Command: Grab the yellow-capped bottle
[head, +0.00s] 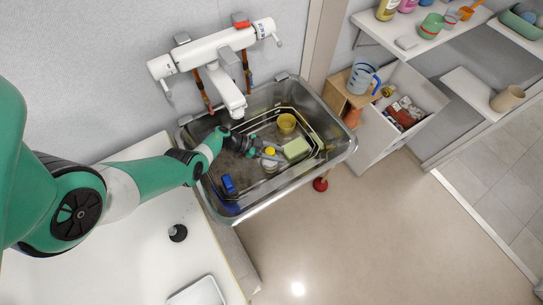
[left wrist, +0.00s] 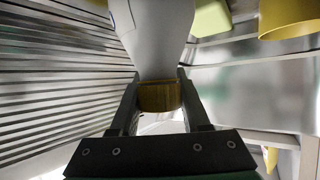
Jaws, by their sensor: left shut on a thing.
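The yellow-capped bottle (head: 269,165) is white and sits inside the metal washtub basin (head: 335,150), near its middle, beside a pale green block. My left gripper (head: 258,153) reaches into the basin from the left and meets the bottle near its cap. In the left wrist view the two fingers (left wrist: 160,98) are shut on the dark yellow cap, one on each side. The white bottle body (left wrist: 155,35) extends beyond the cap there. I cannot tell whether its base rests on the basin floor. My right gripper is not in view.
In the basin, a yellow cup (head: 286,122), a pale green block (head: 297,148) and a blue item (head: 229,184) lie near the bottle. The white tap (head: 231,95) hangs over the basin's back edge. A thin wire rack surrounds the middle items.

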